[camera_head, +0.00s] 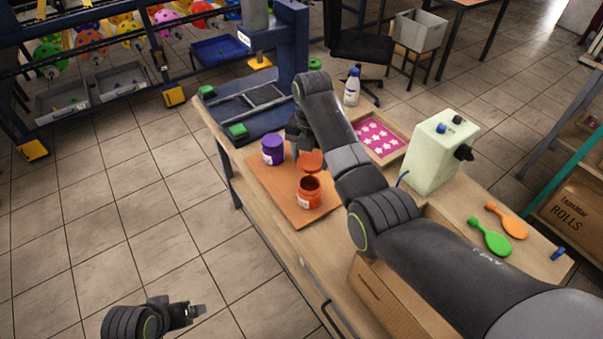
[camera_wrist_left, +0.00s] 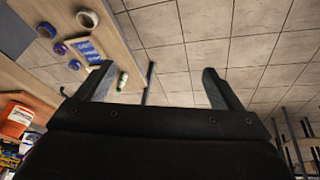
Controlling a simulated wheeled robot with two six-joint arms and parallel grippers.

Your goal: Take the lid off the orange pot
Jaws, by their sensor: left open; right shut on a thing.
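The orange pot (camera_head: 309,196) stands upright and uncovered on an orange-brown board (camera_head: 270,183), with its dark inside showing. The orange lid (camera_head: 311,161) is off the pot, tilted just above and behind it. My right gripper (camera_head: 304,150) is shut on the lid; my right arm hides part of it. My left gripper (camera_head: 197,311) is low at the front left, over the floor and away from the table. In the left wrist view, its two fingers (camera_wrist_left: 160,85) are apart with nothing between them.
A purple pot (camera_head: 272,150) stands left of the orange pot. Behind are a blue press frame (camera_head: 245,112), a white bottle (camera_head: 352,87) and a pink tray (camera_head: 378,138).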

